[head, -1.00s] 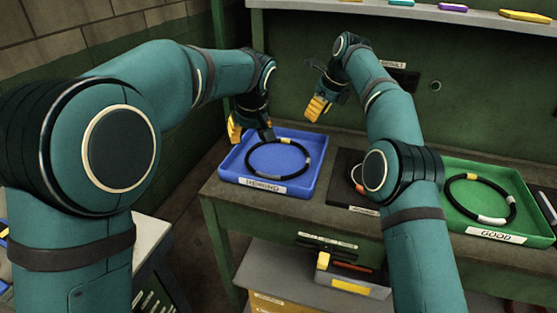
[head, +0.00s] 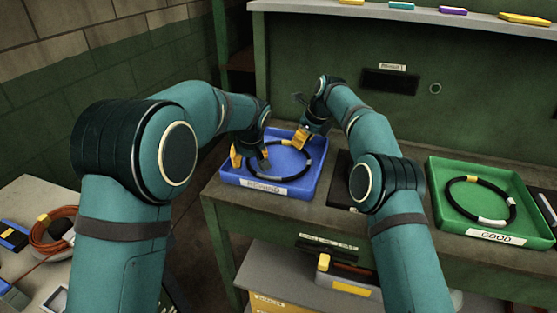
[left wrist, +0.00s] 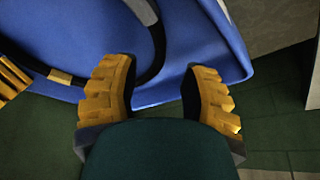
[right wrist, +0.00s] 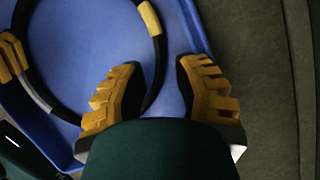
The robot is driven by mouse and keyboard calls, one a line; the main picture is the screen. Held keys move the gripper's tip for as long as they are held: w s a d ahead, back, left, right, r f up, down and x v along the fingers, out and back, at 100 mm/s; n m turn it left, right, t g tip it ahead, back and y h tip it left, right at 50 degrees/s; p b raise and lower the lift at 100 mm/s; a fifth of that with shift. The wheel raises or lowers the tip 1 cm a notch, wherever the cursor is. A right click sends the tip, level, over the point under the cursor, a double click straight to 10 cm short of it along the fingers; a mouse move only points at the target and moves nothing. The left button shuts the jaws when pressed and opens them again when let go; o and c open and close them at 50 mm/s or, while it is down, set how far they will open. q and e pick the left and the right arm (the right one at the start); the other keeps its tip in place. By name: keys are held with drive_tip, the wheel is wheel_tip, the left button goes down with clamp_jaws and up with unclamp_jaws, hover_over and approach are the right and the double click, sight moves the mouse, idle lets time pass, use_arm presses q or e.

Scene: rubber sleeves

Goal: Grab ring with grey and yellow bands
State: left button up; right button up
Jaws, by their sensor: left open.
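A black ring (head: 286,175) with pale grey and yellow bands lies in the blue tray (head: 308,185). My left gripper (head: 250,158) is open at the tray's left side, low by the ring. In the left wrist view the ring (left wrist: 159,45) lies just ahead of the parted fingertips, with a pale band and a yellow band showing. My right gripper (head: 301,138) is over the tray's back right part. In the right wrist view its fingers are apart, and the ring (right wrist: 160,60) runs close to the left finger. Contact cannot be told.
A green tray (head: 447,220) labelled GOOD holds another black ring (head: 462,206) with yellow and white bands. A dark panel (head: 340,190) lies between the trays, partly hidden by my right arm. A shelf (head: 400,13) with small coloured pieces runs along the back. A side table at left holds a cable coil (head: 42,235).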

use_arm(q)
drive_tip(key=shift+x, duration=1.25)
use_arm(e)
drive_tip(key=shift+x, duration=1.3)
use_arm(q)
drive_tip(key=shift+c, duration=1.3)
use_arm(e)
drive_tip(key=shift+c, duration=1.2)
use_arm(q)
clamp_jaws()
use_arm(e)
clamp_jaws()
